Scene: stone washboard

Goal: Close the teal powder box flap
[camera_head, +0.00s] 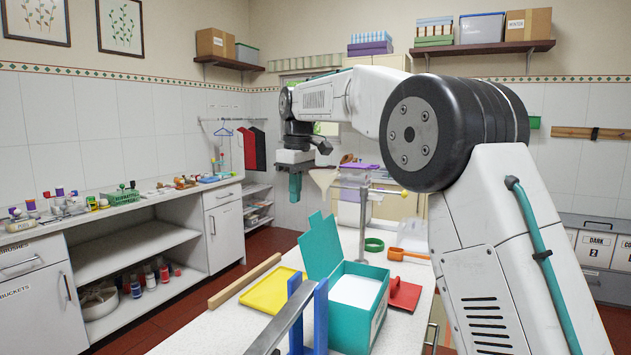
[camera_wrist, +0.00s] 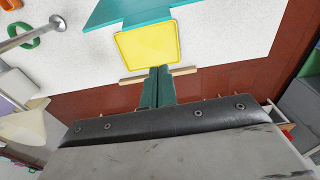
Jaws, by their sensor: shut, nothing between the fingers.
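The teal powder box (camera_head: 357,329) stands on the speckled counter, with white powder (camera_head: 356,291) showing inside. Its teal flap (camera_head: 320,245) stands open, tilted up and away on the left side of the box. In the wrist view part of the teal flap (camera_wrist: 128,12) shows at the top edge. My gripper (camera_head: 295,187) hangs in the air beyond the box, above and behind the flap, apart from it. In the wrist view its two green fingers (camera_wrist: 160,72) are together with nothing between them.
A yellow tray (camera_head: 270,291) lies left of the flap, with a wooden strip (camera_head: 244,282) along the counter edge. A blue stand (camera_head: 307,310) with a metal bar is in front of the box. A red scoop (camera_head: 404,294) lies right. A metal post (camera_head: 363,222) and funnel stand behind.

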